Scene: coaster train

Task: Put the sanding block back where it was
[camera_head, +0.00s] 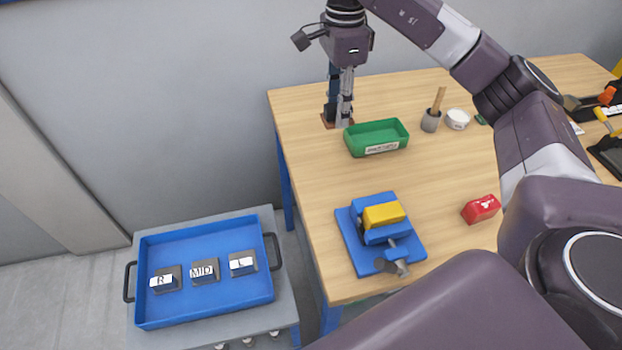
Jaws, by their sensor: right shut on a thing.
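My right gripper (340,112) points straight down at the far left corner of the table. It is shut on a low brown block (328,122), which looks like the sanding block. The fingers hide most of the block. It is at or very near the table top; I cannot tell whether it touches. My left gripper is not in view.
A green labelled bin (378,150) stands just in front of the gripper. A blue vise (360,247) with a yellow block (383,215) is nearer, with a red block (481,208) to its right. A grey cup (430,121) and white bowl (457,119) stand behind. A blue tray (205,309) holds labelled pieces.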

